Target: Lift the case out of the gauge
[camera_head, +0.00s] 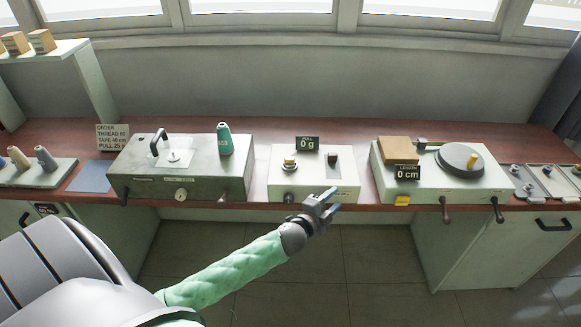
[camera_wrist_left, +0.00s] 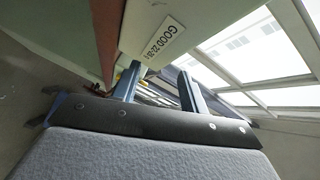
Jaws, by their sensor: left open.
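The gauge (camera_head: 310,185) is a pale box in the middle of the bench, with a small black "PULL 0 g" sign (camera_head: 307,143) behind it. On its top are a small yellow-topped piece (camera_head: 290,163) and a small dark upright piece (camera_head: 333,158); I cannot tell for sure which is the case. My left gripper (camera_head: 328,200) is open and empty at the gauge's front right, away from both pieces. My right gripper is out of view.
A grey-green box with a green thread cone (camera_head: 224,139) stands left of the gauge. A pale box with a "0 cm" sign (camera_head: 407,173) and round dark disc (camera_head: 460,158) stands right. Spools (camera_head: 46,157) stand far left. The floor between the cabinets is clear.

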